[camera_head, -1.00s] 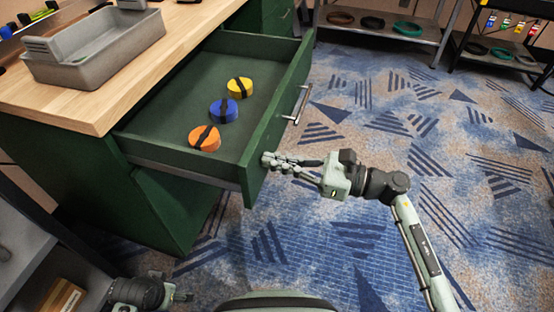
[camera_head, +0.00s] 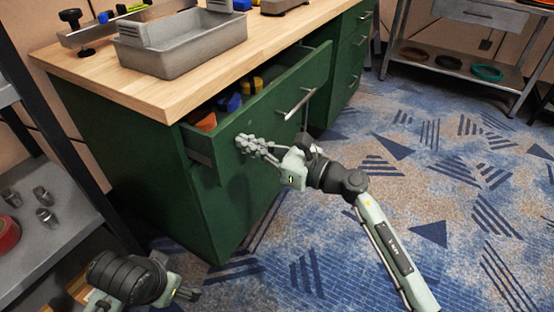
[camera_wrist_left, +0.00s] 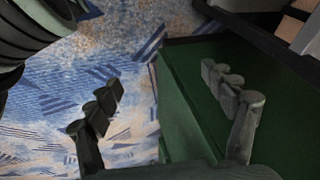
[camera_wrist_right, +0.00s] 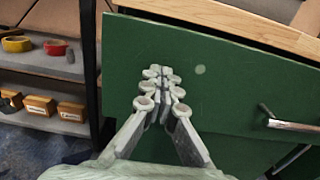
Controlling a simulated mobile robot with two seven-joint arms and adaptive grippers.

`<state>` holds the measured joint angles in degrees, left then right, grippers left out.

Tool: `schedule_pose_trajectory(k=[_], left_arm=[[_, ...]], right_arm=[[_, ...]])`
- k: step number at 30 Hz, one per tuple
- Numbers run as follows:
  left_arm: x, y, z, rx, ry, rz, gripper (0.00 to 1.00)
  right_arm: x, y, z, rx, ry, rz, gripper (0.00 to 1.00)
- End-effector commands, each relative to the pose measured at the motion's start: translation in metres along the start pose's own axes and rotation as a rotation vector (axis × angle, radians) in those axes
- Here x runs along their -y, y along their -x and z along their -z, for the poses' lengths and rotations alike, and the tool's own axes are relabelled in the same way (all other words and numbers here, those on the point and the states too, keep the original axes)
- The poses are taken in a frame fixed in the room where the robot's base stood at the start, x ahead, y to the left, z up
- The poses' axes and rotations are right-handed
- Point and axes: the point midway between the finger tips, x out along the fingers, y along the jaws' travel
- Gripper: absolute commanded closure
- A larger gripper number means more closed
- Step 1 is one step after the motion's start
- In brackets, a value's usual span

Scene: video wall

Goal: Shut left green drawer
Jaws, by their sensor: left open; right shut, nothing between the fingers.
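The left green drawer (camera_head: 262,112) is partly out of the green workbench, open by a narrow gap at its top. In the right wrist view the closed fingertips (camera_wrist_right: 161,72) lie against or very close to the green front (camera_wrist_right: 225,85). My left gripper (camera_wrist_left: 165,105) is open and empty, low beside the green cabinet side.
A grey tray (camera_head: 185,48) stands on the wooden worktop (camera_head: 140,94). A grey shelf (camera_head: 40,240) with small metal cups is at the left, near my left arm. More green drawers (camera_head: 352,62) are beyond the handle. Carpet floor at the right is clear.

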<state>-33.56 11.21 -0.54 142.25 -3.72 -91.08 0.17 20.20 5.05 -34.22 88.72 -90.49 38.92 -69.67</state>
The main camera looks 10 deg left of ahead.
Motion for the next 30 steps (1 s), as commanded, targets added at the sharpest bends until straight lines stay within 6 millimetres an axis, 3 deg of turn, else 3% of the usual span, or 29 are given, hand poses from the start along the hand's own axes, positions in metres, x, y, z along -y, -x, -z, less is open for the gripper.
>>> schedule_pose_trajectory(k=[5, 9, 15, 21, 30], left_arm=[[-0.026, -0.003, 0.051, -0.224, -0.017, -0.050, 0.18], [-0.046, 0.006, 0.090, -0.403, -0.023, -0.091, 0.18], [-0.067, 0.027, 0.130, -0.604, -0.021, -0.139, 0.18], [-0.077, 0.041, 0.149, -0.708, -0.018, -0.164, 0.18], [-0.079, 0.045, 0.154, -0.734, -0.016, -0.170, 0.18]], right_arm=[[0.000, -0.036, 0.001, 0.001, 0.002, -0.002, 1.00], [0.000, -0.060, 0.001, 0.001, 0.003, -0.001, 1.00], [0.000, -0.084, 0.001, 0.000, 0.001, 0.000, 1.00], [0.000, -0.097, 0.000, 0.000, 0.000, 0.000, 1.00], [0.001, -0.100, -0.001, 0.002, 0.000, 0.002, 1.00]])
